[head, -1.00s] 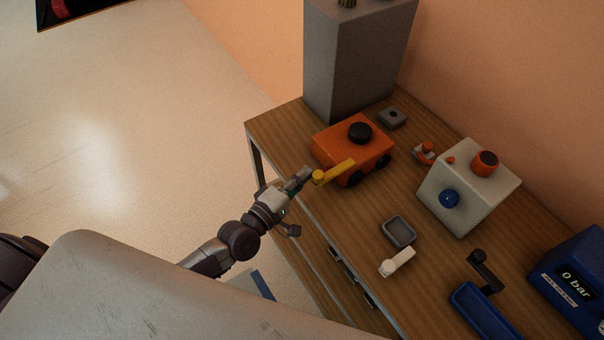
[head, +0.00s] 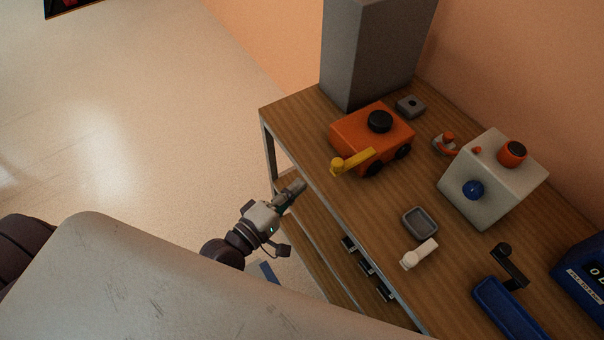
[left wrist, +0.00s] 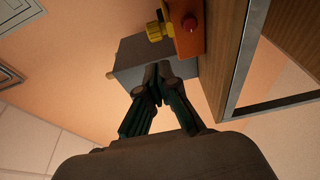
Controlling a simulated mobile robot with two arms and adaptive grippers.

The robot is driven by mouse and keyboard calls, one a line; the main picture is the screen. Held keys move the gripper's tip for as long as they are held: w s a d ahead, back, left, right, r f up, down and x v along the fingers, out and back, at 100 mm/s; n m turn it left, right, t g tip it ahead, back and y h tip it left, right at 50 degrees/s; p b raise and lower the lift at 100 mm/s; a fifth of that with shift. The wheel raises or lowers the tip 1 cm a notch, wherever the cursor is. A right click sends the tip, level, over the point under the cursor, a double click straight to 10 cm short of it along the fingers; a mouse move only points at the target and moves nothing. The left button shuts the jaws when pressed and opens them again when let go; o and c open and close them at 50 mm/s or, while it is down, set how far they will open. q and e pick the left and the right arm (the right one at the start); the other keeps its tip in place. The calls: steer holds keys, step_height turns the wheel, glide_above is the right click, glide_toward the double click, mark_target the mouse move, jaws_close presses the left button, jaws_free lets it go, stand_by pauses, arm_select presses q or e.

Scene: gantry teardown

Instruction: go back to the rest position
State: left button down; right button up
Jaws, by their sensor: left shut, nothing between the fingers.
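My left gripper (head: 290,191) is off the table's left front edge in the head view, apart from everything on the table. In the left wrist view its fingers (left wrist: 158,80) are together with nothing between them. The closest object is the orange box (head: 352,135) with a black knob and a yellow lever (head: 352,162) that sticks out towards the edge. The yellow part also shows in the left wrist view (left wrist: 155,31), beyond the fingers. My right gripper is not in view.
The wooden table (head: 390,200) carries a grey block (head: 365,55), a white box with knobs (head: 485,185), a small grey tray (head: 420,236), a white part (head: 418,254) and a blue vise-like piece (head: 510,310). The floor (head: 150,120) left of the table is clear.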

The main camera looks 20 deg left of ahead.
arm_select(q)
steer(key=s+a+f+m+g+y, duration=0.1)
steer(key=s+a+f+m+g, duration=0.15)
steer(key=f, duration=0.75)
steer(key=s+a+f+m+g+y, duration=0.2)
steer(key=s+f+m, duration=0.1)
steer(key=f, duration=0.8)
steer(key=s+a+f+m+g+y, duration=0.1)
steer(key=s+a+f+m+g, duration=0.15)
steer(key=f, duration=0.75)
steer(key=s+a+f+m+g+y, duration=0.1)
steer(key=s+f+m+g, duration=0.3)
steer(key=s+f, duration=0.5)
steer(key=s+a+f+m+g+y+b, duration=0.1)
steer(key=s+f+m+g, duration=0.3)
steer(key=s+f, duration=0.5)
steer(key=s, duration=0.7)
steer(key=shift+g+y, duration=0.3)
steer(key=shift+y, duration=0.1)
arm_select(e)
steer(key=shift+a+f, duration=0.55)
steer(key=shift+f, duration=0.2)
arm_select(q)
steer(key=shift+a+f, duration=0.1)
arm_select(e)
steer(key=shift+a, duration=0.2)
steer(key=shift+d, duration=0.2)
